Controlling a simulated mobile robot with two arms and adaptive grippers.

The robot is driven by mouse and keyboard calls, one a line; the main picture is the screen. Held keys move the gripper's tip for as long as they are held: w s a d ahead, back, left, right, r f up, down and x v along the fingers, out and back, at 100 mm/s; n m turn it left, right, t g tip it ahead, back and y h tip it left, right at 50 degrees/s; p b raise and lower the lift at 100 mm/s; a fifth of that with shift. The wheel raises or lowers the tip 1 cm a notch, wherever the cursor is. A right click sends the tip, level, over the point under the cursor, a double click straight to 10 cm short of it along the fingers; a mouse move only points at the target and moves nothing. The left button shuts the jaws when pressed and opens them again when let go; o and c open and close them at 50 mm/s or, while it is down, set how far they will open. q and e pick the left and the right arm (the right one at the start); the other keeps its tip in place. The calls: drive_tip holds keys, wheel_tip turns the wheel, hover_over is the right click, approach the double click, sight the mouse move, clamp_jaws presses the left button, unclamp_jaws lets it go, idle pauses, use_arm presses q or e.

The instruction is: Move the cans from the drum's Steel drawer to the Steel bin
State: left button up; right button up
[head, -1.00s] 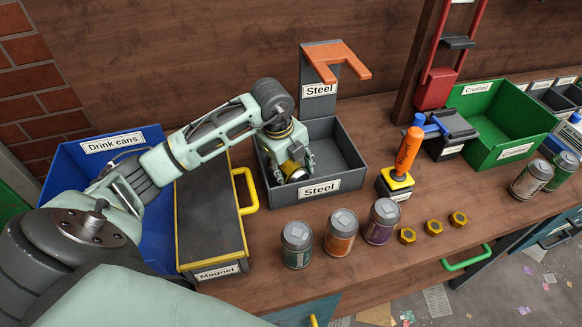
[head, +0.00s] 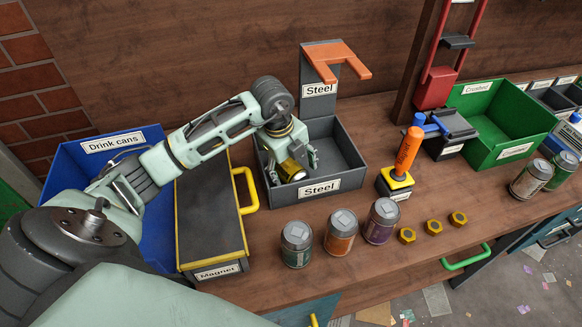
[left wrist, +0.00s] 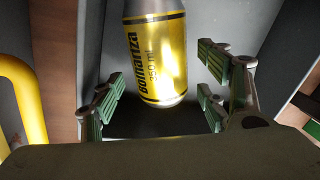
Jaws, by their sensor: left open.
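The grey Steel bin (head: 347,158) stands on the bench, below an orange fork-shaped holder on a post also labelled Steel. A yellow can (head: 291,171) is inside its left part. In the left wrist view the can (left wrist: 156,55) shows its side and seems to lie down. My left gripper (head: 300,160) reaches down into the bin over the can. Its fingers (left wrist: 160,100) are spread wide, with a gap on both sides of the can. I cannot make out the drum's Steel drawer. My right gripper is not in view.
The Magnet box (head: 209,215) with its yellow handle stands left of the bin, beside the blue Drink cans bin (head: 75,170). Several cans, including an orange one (head: 340,235), and yellow nuts (head: 433,228) stand along the front. An orange-handled magnet tool (head: 408,150) is at right.

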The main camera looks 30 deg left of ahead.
sight(284, 179)
use_arm(q)
drive_tip(key=d+b+v, duration=0.1)
drive_tip(key=v, duration=1.1)
drive_tip(key=shift+a+r, duration=0.15)
drive_tip(key=shift+a, duration=0.3)
